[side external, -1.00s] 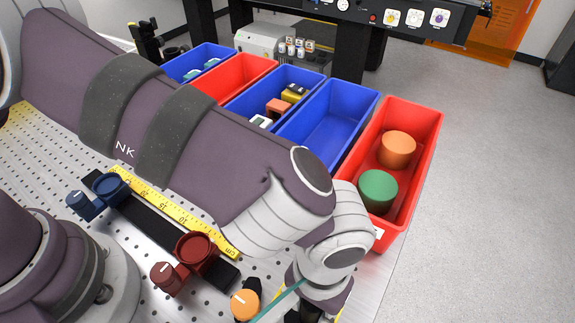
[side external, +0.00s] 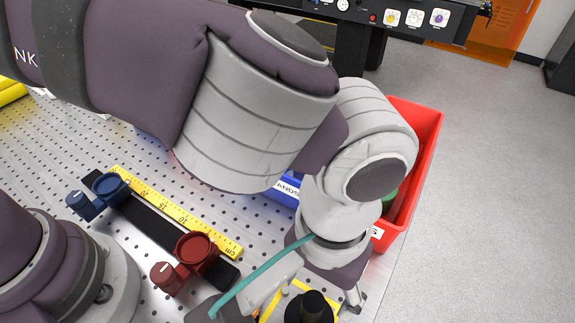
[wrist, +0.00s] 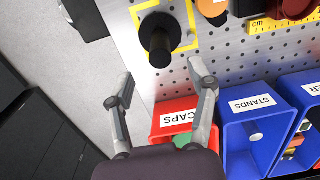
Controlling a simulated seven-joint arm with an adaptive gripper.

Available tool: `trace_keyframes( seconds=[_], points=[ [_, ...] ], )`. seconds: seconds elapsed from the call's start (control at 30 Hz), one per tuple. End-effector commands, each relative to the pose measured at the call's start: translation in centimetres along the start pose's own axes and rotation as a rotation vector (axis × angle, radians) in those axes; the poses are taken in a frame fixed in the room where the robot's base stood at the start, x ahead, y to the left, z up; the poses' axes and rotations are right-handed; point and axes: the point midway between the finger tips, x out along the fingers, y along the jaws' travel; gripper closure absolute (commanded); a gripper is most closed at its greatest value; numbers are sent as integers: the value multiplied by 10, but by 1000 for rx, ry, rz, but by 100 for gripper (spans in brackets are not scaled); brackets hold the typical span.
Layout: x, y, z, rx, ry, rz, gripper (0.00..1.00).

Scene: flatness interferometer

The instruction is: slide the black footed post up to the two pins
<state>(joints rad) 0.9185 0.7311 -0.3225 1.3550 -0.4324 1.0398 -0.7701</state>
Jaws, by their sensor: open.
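The black footed post (wrist: 160,38) shows in the wrist view at the top, inside a yellow square outline (wrist: 191,38) on the perforated plate. In the side external view the post (side external: 313,307) is at the bottom edge, partly cut off. My gripper (wrist: 163,84) is open and empty, its two fingers spread and pointing toward the post, with a gap in the picture between fingertips and post. I cannot make out the two pins in either view.
A red bin labelled CAPS (wrist: 160,112) and a blue bin labelled STANDS (wrist: 232,122) lie near my gripper. A dark red holder (side external: 196,247) and a blue holder (side external: 110,186) sit on a black rail beside a yellow ruler (side external: 165,205). An orange-topped piece (wrist: 212,8) stands near the post.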

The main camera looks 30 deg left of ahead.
Motion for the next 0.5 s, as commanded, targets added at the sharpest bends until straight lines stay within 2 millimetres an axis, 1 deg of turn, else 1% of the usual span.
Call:
trace_keyframes(
  seconds=[0.03,0.1,0.2,0.33,0.5],
  points=[
    [-12,1,0,-1,4,5,43],
    [-26,1,0,1,3,4,43],
    [-41,0,0,0,2,2,43],
    [-52,0,0,-1,0,0,43],
    [-54,0,0,-1,0,0,43]
  ],
)
